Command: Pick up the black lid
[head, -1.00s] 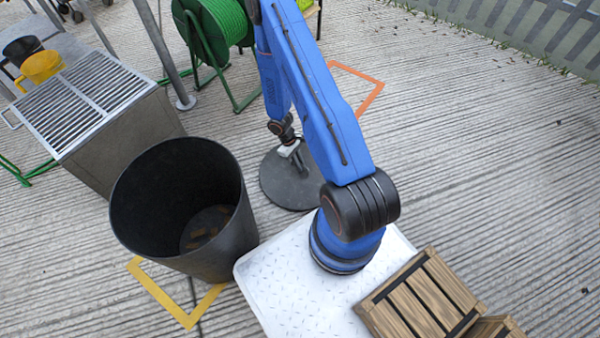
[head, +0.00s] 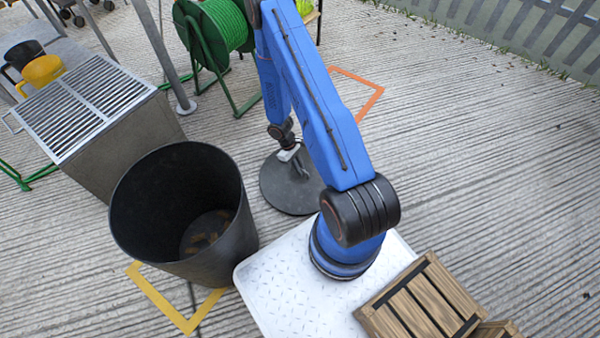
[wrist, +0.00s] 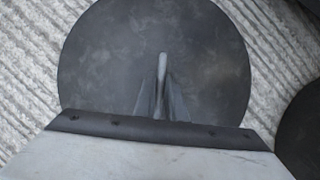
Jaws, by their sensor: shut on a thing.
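The black lid (head: 283,195) is a flat, round disc beside the black bin, partly hidden by my blue arm in the head view. In the wrist view the lid (wrist: 105,60) fills the middle, with an upright handle (wrist: 162,75) at its centre. My gripper (wrist: 162,108) is shut on the lid's handle. In the head view my gripper (head: 299,168) is over the lid's centre. I cannot tell whether the lid touches the ground.
The open black bin (head: 130,215) stands left of the lid with brown bits at its bottom. A metal grill box (head: 115,135) and a green hose reel (head: 222,25) stand behind. Wooden crates (head: 425,300) sit at the lower right. The concrete at right is clear.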

